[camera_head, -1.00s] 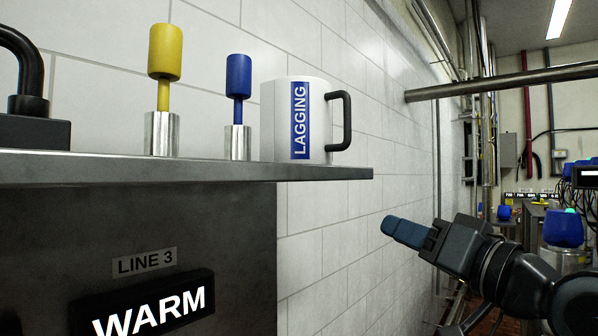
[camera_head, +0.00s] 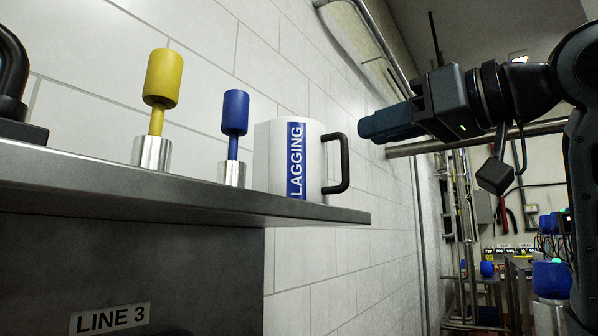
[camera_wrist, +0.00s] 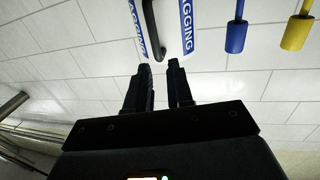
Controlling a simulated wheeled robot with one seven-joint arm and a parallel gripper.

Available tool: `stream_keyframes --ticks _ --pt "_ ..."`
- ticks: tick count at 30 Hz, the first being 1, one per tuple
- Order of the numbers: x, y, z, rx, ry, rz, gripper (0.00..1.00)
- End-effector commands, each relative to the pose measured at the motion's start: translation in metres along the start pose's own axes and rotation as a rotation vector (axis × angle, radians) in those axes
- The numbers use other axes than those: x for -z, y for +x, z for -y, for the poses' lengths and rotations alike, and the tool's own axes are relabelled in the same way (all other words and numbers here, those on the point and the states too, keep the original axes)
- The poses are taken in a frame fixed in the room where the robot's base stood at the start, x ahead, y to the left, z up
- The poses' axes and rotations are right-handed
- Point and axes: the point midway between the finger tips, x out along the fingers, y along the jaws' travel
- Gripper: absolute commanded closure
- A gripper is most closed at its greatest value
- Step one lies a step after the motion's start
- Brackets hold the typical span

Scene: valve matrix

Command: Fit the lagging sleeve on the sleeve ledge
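The lagging sleeve (camera_head: 314,165) is a white cylinder with blue LAGGING labels and a black handle (camera_head: 345,165) on its right. It stands upright near the right end of a grey metal ledge (camera_head: 230,203). No label in view names this as the sleeve ledge. My gripper (camera_head: 362,128) is to the right of the sleeve, about level with its top, pointing left and apart from it in the head view. In the wrist view, my gripper (camera_wrist: 158,68) has its fingers parted with nothing between them. The handle (camera_wrist: 152,32) appears just beyond the fingertips.
A blue-topped peg (camera_head: 235,115) and a yellow-topped peg (camera_head: 162,78) stand in metal holders left of the sleeve. A black curved handle (camera_head: 12,70) is at the far left. A tiled wall (camera_head: 300,50) runs behind. A horizontal pipe (camera_head: 430,147) is behind my gripper.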

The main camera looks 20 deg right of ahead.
Motion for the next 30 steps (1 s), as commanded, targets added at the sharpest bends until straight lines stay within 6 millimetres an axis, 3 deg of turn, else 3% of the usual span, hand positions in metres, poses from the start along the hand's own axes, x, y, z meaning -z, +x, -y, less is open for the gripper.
stream_keyframes --ticks 16,25,30 --pt "-0.005 0.065 -0.003 0.001 0.003 -0.002 0.79" --pt "-0.006 0.069 -0.003 0.0 0.002 -0.003 0.79" --pt "-0.006 0.069 -0.003 0.0 0.002 -0.003 0.95"
